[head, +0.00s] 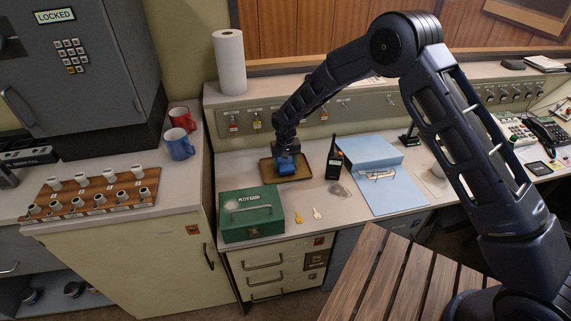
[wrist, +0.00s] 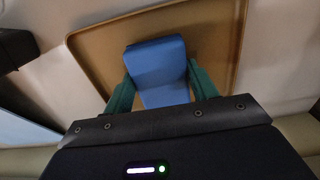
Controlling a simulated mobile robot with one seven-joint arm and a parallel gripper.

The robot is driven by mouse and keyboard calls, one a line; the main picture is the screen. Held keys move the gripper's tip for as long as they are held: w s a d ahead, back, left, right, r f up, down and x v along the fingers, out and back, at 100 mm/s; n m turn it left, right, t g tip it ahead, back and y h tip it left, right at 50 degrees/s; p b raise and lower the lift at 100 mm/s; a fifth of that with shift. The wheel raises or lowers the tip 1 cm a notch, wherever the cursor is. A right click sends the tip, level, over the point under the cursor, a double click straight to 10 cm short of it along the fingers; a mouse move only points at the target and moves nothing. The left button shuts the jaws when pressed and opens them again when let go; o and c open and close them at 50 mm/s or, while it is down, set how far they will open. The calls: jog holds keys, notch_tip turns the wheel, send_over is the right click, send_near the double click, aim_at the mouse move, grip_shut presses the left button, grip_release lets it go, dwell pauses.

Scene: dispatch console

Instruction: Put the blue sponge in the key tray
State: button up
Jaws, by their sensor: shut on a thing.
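The blue sponge (head: 287,168) is between the fingers of my gripper (head: 287,158). In the wrist view the sponge (wrist: 158,70) sits between two green fingers, which press on its sides. My gripper (wrist: 160,85) is shut on it. The key tray (head: 266,174) is a shallow brown tray on the counter. In the wrist view its raised rim (wrist: 85,55) frames the sponge, so the sponge is over or inside the tray. I cannot tell whether the sponge touches the tray floor.
A green petty cash box (head: 250,222) stands in front of the tray at left. A black radio (head: 334,160) stands just right of the tray. A paper roll (head: 229,62) stands behind on the ledge.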

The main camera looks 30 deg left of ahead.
aim_at(286, 164)
jog(key=shift+f, duration=0.3)
jog(key=o, duration=0.9)
jog(key=shift+o, duration=0.2)
notch_tip(286, 164, up, 12)
jog(key=shift+r, duration=0.15)
